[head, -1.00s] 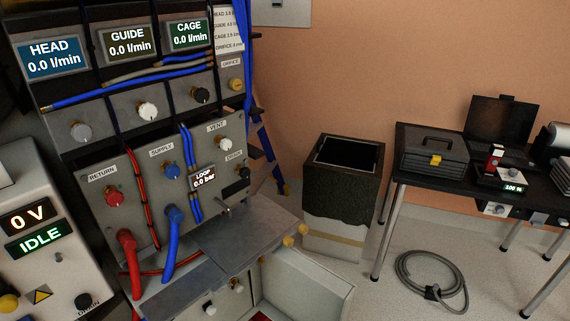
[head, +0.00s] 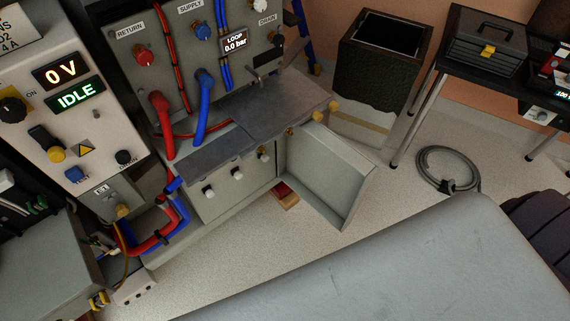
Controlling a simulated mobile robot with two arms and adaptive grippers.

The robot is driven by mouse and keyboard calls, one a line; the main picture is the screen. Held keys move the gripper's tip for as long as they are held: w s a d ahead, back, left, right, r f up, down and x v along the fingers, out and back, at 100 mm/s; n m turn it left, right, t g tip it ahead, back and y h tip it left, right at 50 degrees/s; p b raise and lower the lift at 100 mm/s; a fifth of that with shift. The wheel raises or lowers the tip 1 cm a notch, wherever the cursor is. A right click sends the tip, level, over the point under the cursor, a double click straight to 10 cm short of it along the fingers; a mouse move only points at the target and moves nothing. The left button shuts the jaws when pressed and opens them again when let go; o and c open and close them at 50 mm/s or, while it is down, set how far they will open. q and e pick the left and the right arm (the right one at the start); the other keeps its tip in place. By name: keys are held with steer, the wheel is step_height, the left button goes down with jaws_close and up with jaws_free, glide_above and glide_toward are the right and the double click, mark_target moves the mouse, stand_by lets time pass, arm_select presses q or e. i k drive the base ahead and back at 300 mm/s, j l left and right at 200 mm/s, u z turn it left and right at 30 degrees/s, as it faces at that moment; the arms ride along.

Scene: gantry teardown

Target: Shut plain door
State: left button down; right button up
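A plain light-grey door (head: 328,178) with a raised rim stands open at the right end of the low grey cabinet (head: 225,207) in the head view. It sticks out to the lower right from under the metal shelf (head: 270,105), and its broad inner face shows. Small brass-coloured fittings (head: 318,117) sit at its top near the shelf corner. The cabinet front beside it carries several small knobs. Neither of my grippers is in view.
A large grey slab (head: 400,275) fills the lower right, with floor between it and the door. A reddish block (head: 286,195) lies on the floor by the cabinet. A dark bin (head: 385,65), a coiled hose (head: 447,170) and a black table (head: 465,75) stand beyond.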

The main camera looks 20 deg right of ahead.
mark_target(330, 173)
steer(key=l+u, duration=0.4)
steer(key=l, duration=0.15)
steer(key=l+u, duration=0.4)
steer(key=l, duration=0.15)
steer(key=l+u, duration=0.4)
steer(key=l, duration=0.15)
steer(key=k+l, duration=0.1)
steer(key=l, duration=0.3)
steer(key=k+l, duration=0.1)
steer(key=l, duration=0.25)
steer(key=k+l+u, duration=0.1)
steer(key=l, duration=0.3)
steer(key=k+l, duration=0.15)
steer(key=l, duration=0.2)
steer(key=k+l, duration=0.1)
steer(key=l, duration=0.25)
steer(key=k, duration=0.4)
